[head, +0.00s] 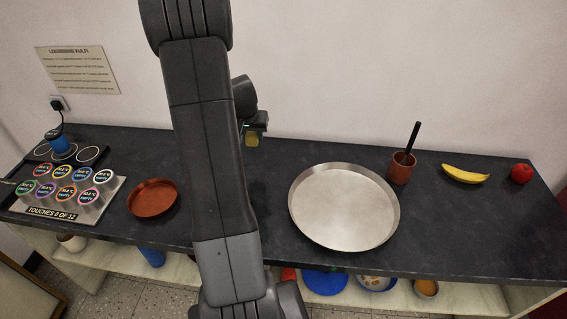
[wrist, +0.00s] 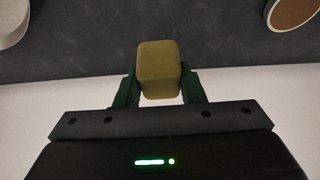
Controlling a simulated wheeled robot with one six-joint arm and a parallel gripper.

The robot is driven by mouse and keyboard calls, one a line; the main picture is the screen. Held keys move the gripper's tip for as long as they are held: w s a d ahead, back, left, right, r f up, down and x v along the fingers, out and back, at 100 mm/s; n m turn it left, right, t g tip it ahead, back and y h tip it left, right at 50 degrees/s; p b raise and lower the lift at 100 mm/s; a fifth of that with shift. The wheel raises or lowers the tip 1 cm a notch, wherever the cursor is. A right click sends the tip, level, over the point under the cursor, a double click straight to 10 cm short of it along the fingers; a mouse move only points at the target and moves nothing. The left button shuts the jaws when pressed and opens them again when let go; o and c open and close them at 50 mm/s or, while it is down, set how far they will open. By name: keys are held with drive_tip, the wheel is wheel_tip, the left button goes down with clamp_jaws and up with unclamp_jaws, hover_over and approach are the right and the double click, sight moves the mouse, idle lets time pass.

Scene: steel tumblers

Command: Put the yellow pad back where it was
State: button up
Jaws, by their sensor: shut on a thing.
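The yellow pad (wrist: 159,68) is a small dull-yellow block with rounded edges. My gripper (wrist: 159,88) is shut on it, with a dark green finger on each side. In the head view the pad (head: 252,139) hangs below my gripper (head: 256,126), near the back wall, to the right of my arm. It appears held above the dark counter (head: 274,190); the height of the gap is hard to tell. My arm hides part of the counter's middle.
A large steel tray (head: 344,205) lies right of my arm, with a brown cup (head: 402,168), banana (head: 465,174) and red apple (head: 521,173) farther right. A reddish-brown dish (head: 153,198) and a panel of coloured discs (head: 68,192) are at left. Bowls stand on the lower shelf.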

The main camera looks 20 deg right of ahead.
drive_tip(key=f, duration=0.6)
drive_tip(key=shift+d, duration=0.35)
drive_tip(key=shift+f+b, duration=0.35)
drive_tip(key=shift+f, duration=1.65)
drive_tip(key=shift+f, duration=0.2)
drive_tip(key=o, duration=1)
drive_tip(key=shift+c, duration=0.2)
drive_tip(key=shift+r, duration=0.2)
drive_tip(key=shift+r, duration=0.25)
drive_tip(key=v, duration=1.1)
drive_tip(key=shift+s+r, duration=0.2)
drive_tip(key=shift+r, duration=0.05)
